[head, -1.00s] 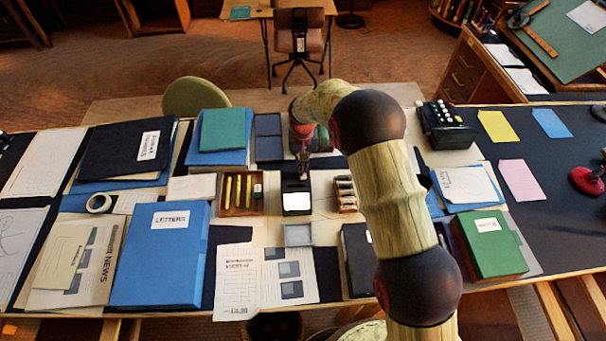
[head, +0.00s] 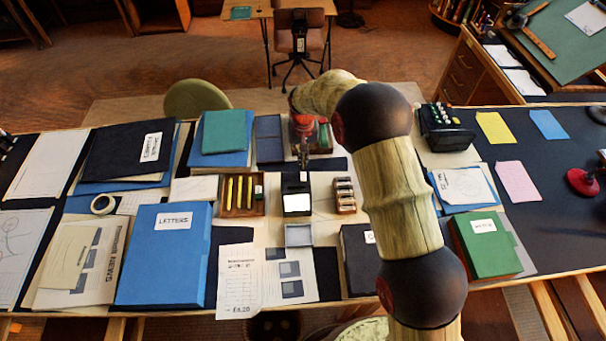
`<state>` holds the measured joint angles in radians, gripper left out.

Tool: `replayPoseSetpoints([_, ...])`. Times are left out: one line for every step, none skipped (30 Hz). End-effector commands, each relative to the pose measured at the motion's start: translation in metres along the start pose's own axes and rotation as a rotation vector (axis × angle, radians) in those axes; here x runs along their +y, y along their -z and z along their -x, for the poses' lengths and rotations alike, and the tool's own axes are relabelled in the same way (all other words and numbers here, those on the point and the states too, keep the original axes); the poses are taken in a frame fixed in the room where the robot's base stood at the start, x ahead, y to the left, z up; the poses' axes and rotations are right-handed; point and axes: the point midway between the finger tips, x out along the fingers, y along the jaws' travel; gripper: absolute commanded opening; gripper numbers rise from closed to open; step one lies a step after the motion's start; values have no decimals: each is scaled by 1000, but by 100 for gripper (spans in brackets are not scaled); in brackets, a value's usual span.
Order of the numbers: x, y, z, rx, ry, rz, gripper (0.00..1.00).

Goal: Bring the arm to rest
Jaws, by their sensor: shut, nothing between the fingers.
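My gripper (head: 303,163) hangs at the end of my arm, pointing down over the far middle of the desk. It is shut and empty. It is just beyond a small black holder with a white label (head: 297,202); I cannot tell the gap between them. My arm comes up from the bottom right of the head view, and its upper links hide part of the desk behind them.
A pencil tray (head: 242,194) and a small wooden box (head: 344,195) flank the black holder. A blue LETTERS box (head: 163,255) lies left, a green box (head: 485,247) right. The dark desktop (head: 550,200) is partly clear at right.

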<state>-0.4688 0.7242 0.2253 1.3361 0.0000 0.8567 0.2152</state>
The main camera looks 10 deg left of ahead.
Motion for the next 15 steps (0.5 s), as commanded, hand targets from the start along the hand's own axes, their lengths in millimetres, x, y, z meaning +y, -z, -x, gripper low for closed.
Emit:
replayPoseSetpoints([0, 0, 6, 1, 0, 0, 0])
replayPoseSetpoints([0, 0, 8, 1, 0, 0, 0])
replayPoseSetpoints([0, 0, 10, 1, 0, 0, 0])
replayPoseSetpoints([0, 0, 11, 1, 0, 0, 0])
replayPoseSetpoints([0, 0, 12, 1, 0, 0, 0])
replayPoseSetpoints([0, 0, 12, 1, 0, 0, 0])
replayPoseSetpoints([0, 0, 12, 1, 0, 0, 0])
replayPoseSetpoints([0, 0, 12, 1, 0, 0, 0])
replayPoseSetpoints([0, 0, 12, 1, 0, 0, 0])
replayPoseSetpoints([0, 0, 11, 1, 0, 0, 0])
replayPoseSetpoints([0, 0, 11, 1, 0, 0, 0])
replayPoseSetpoints([0, 0, 11, 1, 0, 0, 0])
replayPoseSetpoints([0, 0, 11, 1, 0, 0, 0])
replayPoseSetpoints([0, 0, 11, 1, 0, 0, 0])
replayPoseSetpoints([0, 0, 11, 1, 0, 0, 0])
